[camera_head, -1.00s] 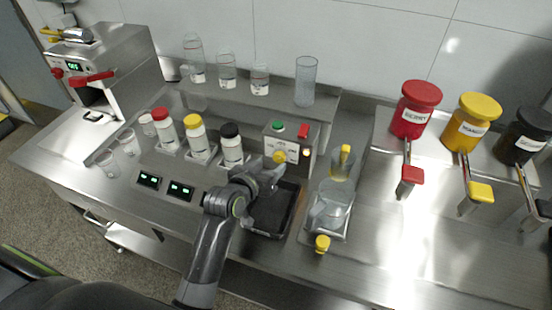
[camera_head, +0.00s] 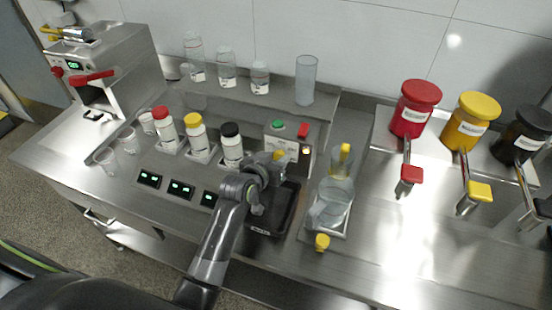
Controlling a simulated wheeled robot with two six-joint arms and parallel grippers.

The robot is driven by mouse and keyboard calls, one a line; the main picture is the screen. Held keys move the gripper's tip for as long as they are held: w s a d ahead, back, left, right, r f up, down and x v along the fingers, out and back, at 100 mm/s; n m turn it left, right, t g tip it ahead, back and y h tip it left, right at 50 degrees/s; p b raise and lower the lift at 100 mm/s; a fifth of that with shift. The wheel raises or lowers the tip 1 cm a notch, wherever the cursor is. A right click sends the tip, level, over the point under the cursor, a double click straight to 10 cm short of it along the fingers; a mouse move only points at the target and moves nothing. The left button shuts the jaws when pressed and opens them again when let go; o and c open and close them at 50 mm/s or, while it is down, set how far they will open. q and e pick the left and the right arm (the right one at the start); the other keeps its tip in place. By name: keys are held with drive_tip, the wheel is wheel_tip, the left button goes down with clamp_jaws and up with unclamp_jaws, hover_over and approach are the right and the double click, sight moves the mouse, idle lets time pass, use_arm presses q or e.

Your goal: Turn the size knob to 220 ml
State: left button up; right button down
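The yellow size knob (camera_head: 280,155) is on the front of a metal control box (camera_head: 272,141). The box also bears a green button (camera_head: 278,125), a red switch (camera_head: 303,130) and a small lit lamp (camera_head: 306,150). The knob's markings are too small to read. My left gripper (camera_head: 279,164) is at the knob's lower edge, in front of the box, and hides part of the panel. Its fingers are too small and overlapped to show whether they grip the knob. My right gripper is not in view.
A black tray (camera_head: 287,213) lies under my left wrist. A clear blender jug (camera_head: 328,208) stands to its right, with a yellow-topped tap (camera_head: 322,243) in front. Bottles with red, yellow and black caps (camera_head: 231,146) stand left of the box. Small green displays (camera_head: 181,189) are left of my arm.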

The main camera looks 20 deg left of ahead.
use_arm(q)
drive_tip(key=c, duration=0.4)
drive_tip(key=shift+n+h, duration=0.4)
drive_tip(key=shift+n, duration=0.1)
drive_tip(key=shift+a+n, duration=0.1)
drive_tip(key=shift+n, duration=0.4)
drive_tip(key=shift+f+n+h, duration=0.15)
drive_tip(key=shift+n+h, duration=0.55)
drive_tip(key=shift+n+t+h+b, duration=0.4)
drive_tip(key=shift+n+b, duration=0.05)
drive_tip(key=shift+n, duration=0.15)
